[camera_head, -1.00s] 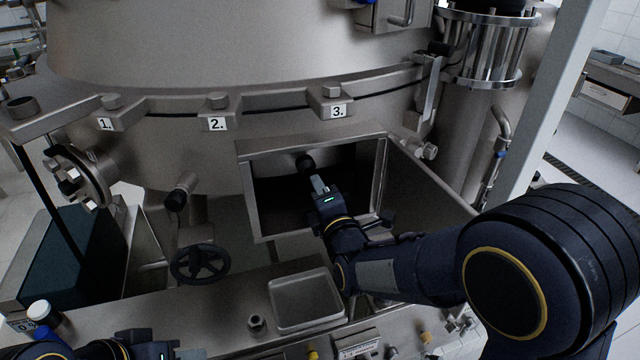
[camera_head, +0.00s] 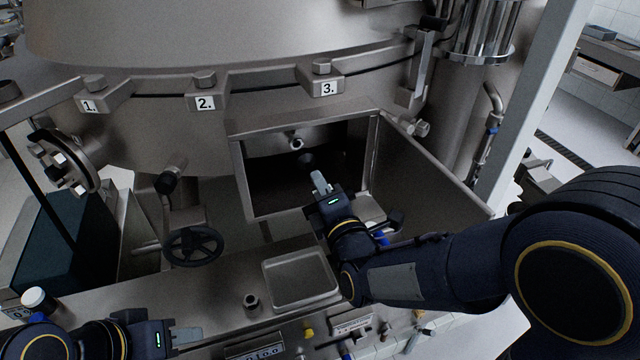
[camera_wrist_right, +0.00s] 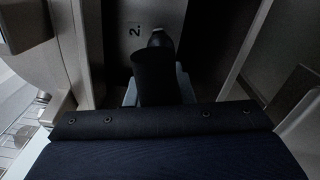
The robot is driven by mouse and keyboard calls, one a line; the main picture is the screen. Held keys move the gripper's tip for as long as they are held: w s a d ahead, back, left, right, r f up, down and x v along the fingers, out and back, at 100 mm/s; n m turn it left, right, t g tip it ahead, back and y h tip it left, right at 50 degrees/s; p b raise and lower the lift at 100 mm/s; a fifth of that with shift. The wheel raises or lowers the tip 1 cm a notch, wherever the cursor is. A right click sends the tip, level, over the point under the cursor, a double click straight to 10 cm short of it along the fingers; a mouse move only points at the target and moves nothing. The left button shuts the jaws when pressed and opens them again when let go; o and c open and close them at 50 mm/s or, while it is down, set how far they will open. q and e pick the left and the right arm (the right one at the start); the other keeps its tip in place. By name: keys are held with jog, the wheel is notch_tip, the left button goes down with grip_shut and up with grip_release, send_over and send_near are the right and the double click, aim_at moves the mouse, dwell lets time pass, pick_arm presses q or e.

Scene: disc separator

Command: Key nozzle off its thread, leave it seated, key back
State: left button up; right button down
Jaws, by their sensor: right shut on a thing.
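My right gripper (camera_head: 319,182) is at the open square hatch (camera_head: 243,185) in the separator's wall, shut on a dark cylindrical key. In the right wrist view the key (camera_wrist_right: 153,78) stands between the fingers, with a small pale tip at its far end. In the head view the dark key end (camera_head: 307,160) shows just beyond the fingertips. A small bright metal nozzle (camera_head: 296,142) shows in the hatch, above and apart from the key. My left gripper (camera_head: 187,336) is at the lower left, away from the hatch; its finger gap is unclear.
An open hatch door (camera_head: 425,175) stands to the right of my right gripper. A shallow metal tray (camera_head: 300,280) sits on the ledge below, with a small dark socket (camera_head: 251,301) beside it. A black handwheel (camera_head: 193,247) is at the left. The hatch interior is dark.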

jog(key=shift+s+r, duration=0.1)
jog(key=shift+s, duration=0.15)
jog(key=b+v, duration=0.3)
jog(key=v, duration=1)
jog(key=shift+s, duration=0.25)
jog(key=shift+d, duration=0.15)
